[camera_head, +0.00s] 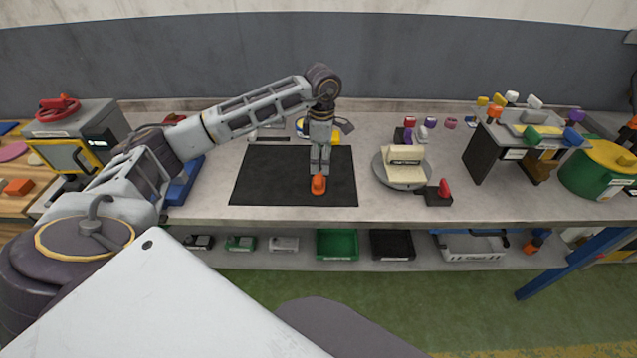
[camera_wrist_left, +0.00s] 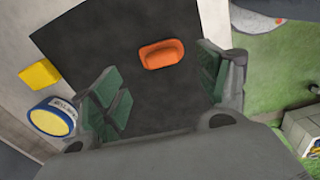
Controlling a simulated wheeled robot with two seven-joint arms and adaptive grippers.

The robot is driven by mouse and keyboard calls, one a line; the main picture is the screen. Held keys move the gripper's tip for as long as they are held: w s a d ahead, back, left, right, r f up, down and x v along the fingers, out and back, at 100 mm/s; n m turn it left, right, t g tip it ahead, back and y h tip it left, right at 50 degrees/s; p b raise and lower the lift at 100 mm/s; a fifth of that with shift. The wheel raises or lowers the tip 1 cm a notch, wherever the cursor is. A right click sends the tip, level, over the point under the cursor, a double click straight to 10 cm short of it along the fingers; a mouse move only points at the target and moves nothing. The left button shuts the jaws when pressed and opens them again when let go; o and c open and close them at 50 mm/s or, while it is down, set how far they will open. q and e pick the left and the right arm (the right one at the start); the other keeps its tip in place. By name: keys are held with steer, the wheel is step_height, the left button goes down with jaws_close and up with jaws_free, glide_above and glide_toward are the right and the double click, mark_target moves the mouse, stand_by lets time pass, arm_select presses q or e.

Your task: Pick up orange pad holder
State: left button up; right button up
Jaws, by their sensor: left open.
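The orange pad holder (camera_head: 318,185) sits on the black mat (camera_head: 265,180) near the mat's front edge. In the left wrist view the orange pad holder (camera_wrist_left: 161,54) is a rounded piece with a recessed top, lying on the mat (camera_wrist_left: 100,40). My left gripper (camera_head: 319,172) points down just over it and overlaps its far end in the head view. In the left wrist view the fingers of my left gripper (camera_wrist_left: 165,90) are spread apart, with nothing between them; the holder shows beyond them. My right gripper is not seen.
A yellow block (camera_wrist_left: 40,74) and a blue-rimmed round item (camera_wrist_left: 52,118) lie beside the mat. Right of the mat stands a round turntable (camera_head: 384,172) with a cream block, beside a black box with a red knob (camera_head: 444,189). The mat around the holder is clear.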

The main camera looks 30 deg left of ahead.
mark_target(320, 178)
arm_select(q)
step_height(320, 178, down, 3)
steer(key=shift+f, duration=0.65)
step_height(320, 178, down, 4)
steer(key=shift+s+a+r+p, duration=0.15)
steer(key=shift+r+p, duration=0.1)
steer(key=shift+p, duration=0.4)
steer(key=shift+f, duration=0.4)
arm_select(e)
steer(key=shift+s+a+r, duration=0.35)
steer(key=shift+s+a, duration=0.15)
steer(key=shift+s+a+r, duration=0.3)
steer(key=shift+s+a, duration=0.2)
